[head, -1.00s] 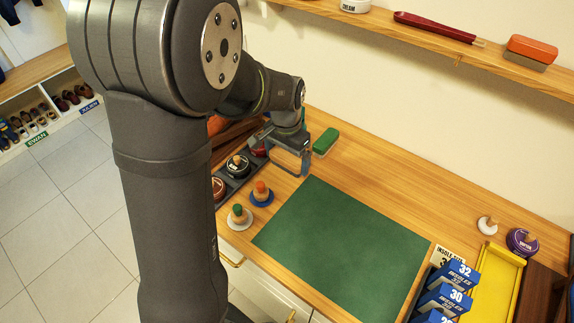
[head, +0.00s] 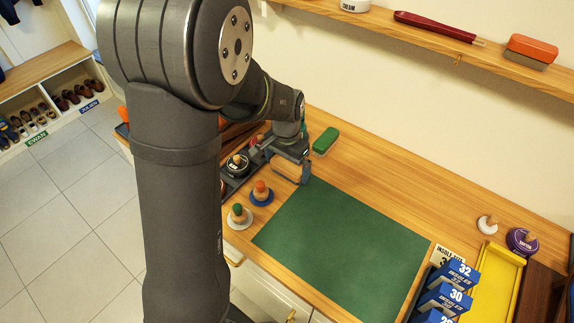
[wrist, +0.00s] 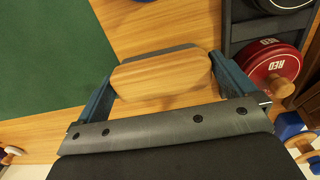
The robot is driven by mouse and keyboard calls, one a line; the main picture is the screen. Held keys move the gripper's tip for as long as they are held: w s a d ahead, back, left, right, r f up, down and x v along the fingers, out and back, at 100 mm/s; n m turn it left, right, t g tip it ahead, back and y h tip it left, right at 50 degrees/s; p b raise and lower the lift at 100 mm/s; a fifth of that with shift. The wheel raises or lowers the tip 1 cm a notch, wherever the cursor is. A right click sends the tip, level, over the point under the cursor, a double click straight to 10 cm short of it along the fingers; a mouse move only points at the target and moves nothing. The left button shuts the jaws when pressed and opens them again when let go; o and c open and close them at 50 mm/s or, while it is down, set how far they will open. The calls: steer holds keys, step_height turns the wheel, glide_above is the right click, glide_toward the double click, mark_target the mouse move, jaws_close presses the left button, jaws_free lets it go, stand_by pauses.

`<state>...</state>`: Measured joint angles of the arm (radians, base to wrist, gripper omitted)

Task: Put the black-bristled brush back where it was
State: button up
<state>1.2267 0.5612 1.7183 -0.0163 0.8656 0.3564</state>
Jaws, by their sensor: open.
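A wooden-backed brush (wrist: 160,73) lies between the two fingers of my gripper (wrist: 163,78) in the wrist view. A dark strip shows along its far edge; its bristles are mostly hidden. The fingers are spread at its two ends, and I cannot tell whether they touch it. In the head view my gripper (head: 287,172) is low over the wooden bench, just beyond the back left corner of the green mat (head: 340,250). The wooden brush (head: 285,173) shows there in part. A green-backed brush (head: 326,140) lies apart, behind my gripper.
A dark tray with polish tins (head: 238,165) stands left of my gripper. Two knobbed daubers (head: 262,194) (head: 239,216) stand in front of it. Blue insole boxes (head: 445,298) and a yellow tray (head: 492,285) are at the right. The mat is clear.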

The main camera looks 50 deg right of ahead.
mark_target(287, 165)
step_height(287, 165, up, 12)
stand_by(0.4)
steer(key=shift+w+f, duration=0.1)
step_height(287, 165, down, 12)
steer(key=shift+f, duration=0.2)
steer(key=shift+r, duration=2)
